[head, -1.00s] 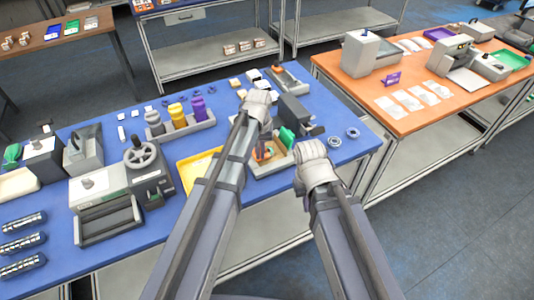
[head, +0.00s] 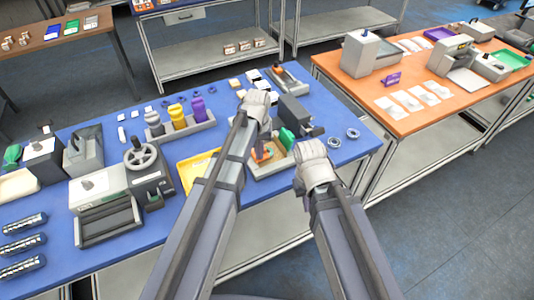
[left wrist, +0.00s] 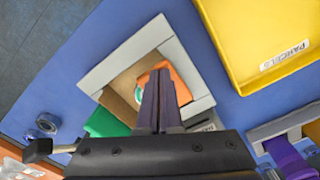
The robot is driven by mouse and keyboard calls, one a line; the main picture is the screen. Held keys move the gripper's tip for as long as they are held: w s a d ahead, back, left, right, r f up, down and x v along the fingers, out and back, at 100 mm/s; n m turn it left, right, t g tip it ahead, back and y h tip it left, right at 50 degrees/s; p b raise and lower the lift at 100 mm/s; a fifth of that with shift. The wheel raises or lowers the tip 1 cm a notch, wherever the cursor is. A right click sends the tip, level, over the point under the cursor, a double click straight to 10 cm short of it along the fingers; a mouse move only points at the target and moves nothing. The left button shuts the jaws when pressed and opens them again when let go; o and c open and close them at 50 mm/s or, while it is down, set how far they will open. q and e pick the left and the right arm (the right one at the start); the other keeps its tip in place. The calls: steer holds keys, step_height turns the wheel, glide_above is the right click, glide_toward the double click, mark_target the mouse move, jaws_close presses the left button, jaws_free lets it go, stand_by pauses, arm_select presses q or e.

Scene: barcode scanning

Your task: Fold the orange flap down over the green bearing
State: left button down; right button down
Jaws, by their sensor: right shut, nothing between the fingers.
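The orange flap (left wrist: 178,84) stands inside a pale-framed tray (left wrist: 108,75) with a brown interior; in the head view the flap (head: 264,153) shows beside my left forearm. A small green-teal edge of the bearing (left wrist: 139,92) shows to the left of my fingers; most of it is hidden by the flap and fingers. My left gripper (left wrist: 159,74) is over the tray, its two fingers together in front of the flap; whether they touch it I cannot tell. My right gripper (head: 316,168) is to the right of the tray, shut, its fingertips hidden below the wrist.
A yellow parcels bin (left wrist: 235,45) stands beside the tray. A green object (head: 287,138) and a dark grey device (head: 294,110) are near the tray's far side. Two metal rings (head: 343,137) lie on the blue table.

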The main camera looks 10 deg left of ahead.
arm_select(q)
steer(key=s+a+r+p, duration=0.2)
steer(key=s+a, duration=0.2)
steer(key=a, duration=0.1)
steer(key=shift+a+r, duration=0.25)
steer(key=shift+r, duration=0.1)
stand_by(0.3)
step_height(320, 180, up, 8)
steer(key=p, duration=0.8)
steer(key=shift+f, duration=0.1)
steer(key=s+d+f+m+b, duration=0.2)
steer(key=s+d+f+b, duration=0.2)
steer(key=s, duration=0.3)
steer(key=s+d+f+m+y+b, duration=0.1)
steer(key=s+d+f+m+b, duration=0.1)
steer(key=s+d+f+b, duration=0.2)
steer(key=s+d, duration=0.2)
steer(key=s, duration=0.1)
steer(key=shift+s+d+f+m, duration=0.15)
steer(key=shift+d+f+m, duration=0.05)
steer(key=shift+d+m, duration=0.1)
steer(key=shift+a, duration=0.1)
